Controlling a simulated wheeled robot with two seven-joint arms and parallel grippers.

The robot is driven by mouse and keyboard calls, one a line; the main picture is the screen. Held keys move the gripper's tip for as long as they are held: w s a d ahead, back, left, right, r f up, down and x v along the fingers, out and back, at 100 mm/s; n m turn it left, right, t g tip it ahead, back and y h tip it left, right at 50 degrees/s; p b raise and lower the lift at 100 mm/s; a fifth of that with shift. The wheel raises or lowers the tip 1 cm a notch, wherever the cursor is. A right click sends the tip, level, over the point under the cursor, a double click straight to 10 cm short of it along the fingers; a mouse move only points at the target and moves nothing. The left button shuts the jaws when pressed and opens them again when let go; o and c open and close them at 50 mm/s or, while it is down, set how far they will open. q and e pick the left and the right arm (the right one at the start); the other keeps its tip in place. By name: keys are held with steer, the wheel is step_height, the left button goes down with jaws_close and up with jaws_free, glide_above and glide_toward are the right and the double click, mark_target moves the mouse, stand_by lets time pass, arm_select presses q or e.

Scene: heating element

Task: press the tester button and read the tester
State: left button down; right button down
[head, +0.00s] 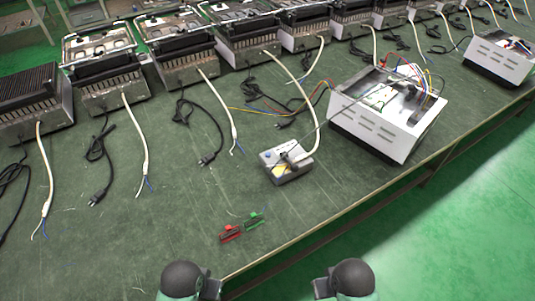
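The tester (287,165) is a small grey box near the middle of the green bench. A small blue spot, possibly its button, shows on its left top side, with a yellowish patch beside it. Its reading is too small to make out. A pale cable arches onto its right side. My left gripper (210,287) and my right gripper (322,287) are at the bottom edge of the view, well apart from the tester and nearer the camera. Only dark parts of them show, so their fingers cannot be judged. Nothing is seen held in either.
A red clip (230,233) and a green clip (254,221) lie in front of the tester. An open white unit (388,115) with coloured wires stands to its right. Several heaters (108,82) with loose cables line the back. The bench's front edge (330,222) runs diagonally; the left front is clear.

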steer(key=shift+s, duration=0.15)
steer(key=shift+s+f, duration=0.15)
steer(key=shift+s, duration=0.1)
steer(key=shift+w+r, duration=0.2)
steer(key=shift+w, duration=0.25)
steer(key=shift+s, duration=0.15)
